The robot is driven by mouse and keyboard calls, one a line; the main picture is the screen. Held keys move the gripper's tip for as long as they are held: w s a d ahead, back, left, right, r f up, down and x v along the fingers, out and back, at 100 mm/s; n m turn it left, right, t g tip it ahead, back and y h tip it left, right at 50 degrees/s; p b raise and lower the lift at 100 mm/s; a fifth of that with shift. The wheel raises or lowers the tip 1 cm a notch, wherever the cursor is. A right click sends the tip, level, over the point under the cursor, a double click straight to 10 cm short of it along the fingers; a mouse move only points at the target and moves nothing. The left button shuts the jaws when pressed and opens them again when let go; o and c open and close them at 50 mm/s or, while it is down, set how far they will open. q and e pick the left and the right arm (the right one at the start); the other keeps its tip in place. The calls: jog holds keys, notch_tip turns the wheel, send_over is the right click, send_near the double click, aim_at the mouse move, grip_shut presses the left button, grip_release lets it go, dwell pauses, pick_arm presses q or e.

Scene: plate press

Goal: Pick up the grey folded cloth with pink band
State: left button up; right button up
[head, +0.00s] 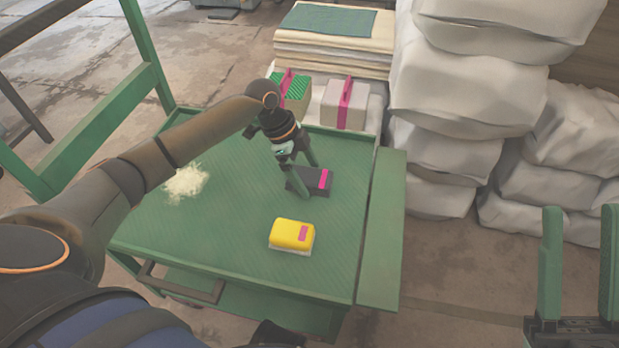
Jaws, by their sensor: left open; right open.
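A dark grey folded cloth with a pink band (326,187) lies on the green table (225,235), right of the middle. My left gripper (309,187) points down at its left part with open jaws. One finger is in front of the cloth and the other is at its far side, partly hiding it. I cannot tell whether the fingers touch it. My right gripper (580,210) is open and empty at the lower right, away from the table.
A yellow block with a pink patch (290,234) lies nearer me. Pale crumbs (186,182) lie at left. Behind stand a light grey pink-banded block (345,106), a green-topped pink-banded block (292,88) and stacked sheets (333,48). White sacks (465,85) rise at right.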

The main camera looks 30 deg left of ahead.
aim_at(315, 177)
pick_arm(q)
jog(key=c, duration=1.2)
jog(key=shift+c, duration=0.2)
pick_arm(e)
jog(key=shift+f, duration=0.1)
pick_arm(q)
jog(key=shift+r+b, duration=0.1)
jog(key=shift+b, duration=0.5)
notch_tip(315, 177, up, 4)
jog(key=p, duration=0.2)
jog(key=shift+f+p, duration=0.2)
jog(key=shift+p, duration=0.15)
jog(key=s+a+r+p, duration=0.3)
jog(key=s+r+p, duration=0.3)
jog(key=s+r, duration=0.3)
jog(key=shift+s+a+r, duration=0.35)
jog(key=shift+s, duration=1.9)
pick_arm(e)
jog(key=shift+w+d+r+m+t+h, duration=0.15)
jog(key=shift+w+r+h, duration=0.15)
jog(key=shift+r, duration=0.6)
jog(key=shift+w+d+r+m+t+h, duration=0.15)
jog(key=shift+r+h, duration=0.3)
jog(key=shift+r, duration=0.5)
jog(key=shift+w+d+r+t+h, duration=0.1)
jog(key=shift+w+d+r+h, duration=0.2)
jog(key=shift+r, duration=0.6)
